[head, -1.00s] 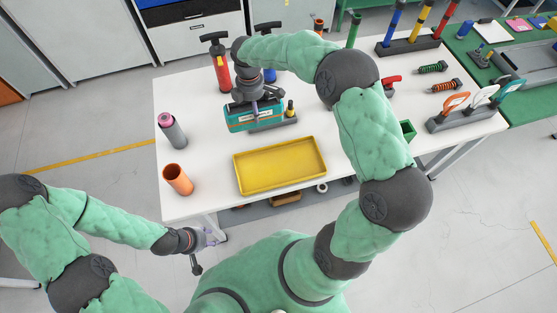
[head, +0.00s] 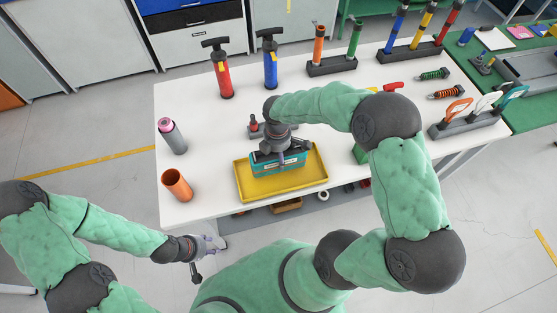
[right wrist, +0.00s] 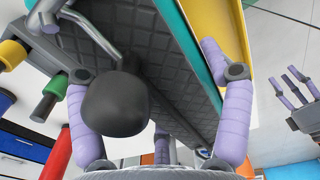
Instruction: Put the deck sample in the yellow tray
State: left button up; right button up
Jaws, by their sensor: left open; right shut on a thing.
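The deck sample (head: 276,165) is a teal-sided block with a dark, ribbed top. It is over the yellow tray (head: 252,194), near the tray's middle; I cannot tell whether it touches the tray floor. My right gripper (head: 275,150) is above the sample and shut on it. In the right wrist view, the right gripper's purple fingers (right wrist: 158,85) are spread around the sample's dark top (right wrist: 175,65), with a round black knob between them. The yellow tray (right wrist: 222,28) shows beyond the teal edge. My left gripper (head: 213,244) is open and empty, in front of the table.
Behind the tray are a small grey stand (head: 254,127), a red pump (head: 222,75) and a blue pump (head: 270,65).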

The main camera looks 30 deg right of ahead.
jog(key=shift+s+f+b, duration=0.15)
jog(key=shift+f+b, duration=0.05)
jog(key=shift+f, duration=0.75)
jog(key=shift+s+f+b, duration=0.15)
jog(key=shift+f+b, duration=0.05)
jog(key=shift+f, duration=0.7)
jog(key=shift+f, duration=0.1)
jog(key=o, duration=1.2)
jog(key=shift+r, duration=0.5)
notch_tip(320, 180, up, 11)
jog(key=shift+r+p, duration=0.1)
jog(key=shift+p, duration=1.05)
